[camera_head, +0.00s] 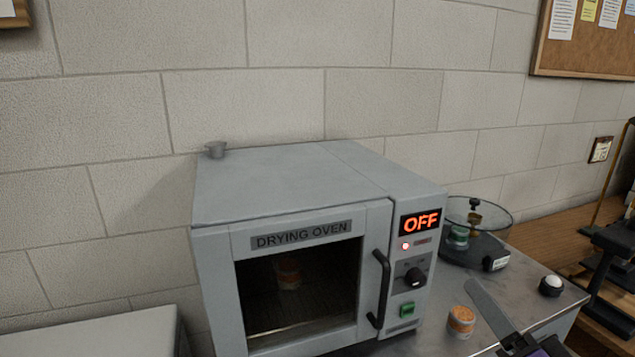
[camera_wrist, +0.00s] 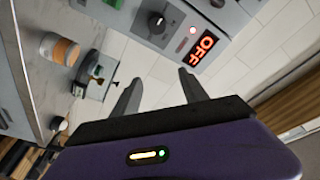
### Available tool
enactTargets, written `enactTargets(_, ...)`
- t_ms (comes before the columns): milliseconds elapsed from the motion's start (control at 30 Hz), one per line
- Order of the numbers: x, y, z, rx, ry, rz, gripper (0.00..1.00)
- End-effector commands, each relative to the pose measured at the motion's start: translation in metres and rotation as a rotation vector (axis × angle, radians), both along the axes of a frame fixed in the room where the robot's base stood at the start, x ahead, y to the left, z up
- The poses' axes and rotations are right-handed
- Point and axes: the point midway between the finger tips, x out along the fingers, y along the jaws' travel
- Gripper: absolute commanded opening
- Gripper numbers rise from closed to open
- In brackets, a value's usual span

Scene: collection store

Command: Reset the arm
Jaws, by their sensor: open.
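My gripper (camera_head: 487,308) shows at the lower right of the head view, above the bench just right of the orange-and-white jar. In the wrist view both fingers of my gripper (camera_wrist: 160,90) stand apart with nothing between them. The drying oven (camera_head: 290,180) fills the middle of the head view. Its door looks shut and its display (camera_head: 420,222) reads OFF, with a red light lit below. The display also shows in the tilted wrist view (camera_wrist: 204,46). A jar (camera_head: 288,272) is dimly seen through the oven window.
The orange-labelled jar (camera_head: 461,322) stands on the bench right of the oven; it also shows in the wrist view (camera_wrist: 59,48). Behind it is a round glass-covered device (camera_head: 478,215) holding a green jar. A small white-topped round item (camera_head: 551,285) is near the bench's right edge.

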Motion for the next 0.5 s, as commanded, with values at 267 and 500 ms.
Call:
enactTargets(267, -0.054, -0.014, -0.045, -0.226, -0.016, -0.194, 0.51)
enactTargets(500, -0.128, -0.003, -0.088, -0.463, 0.018, -0.28, 0.51)
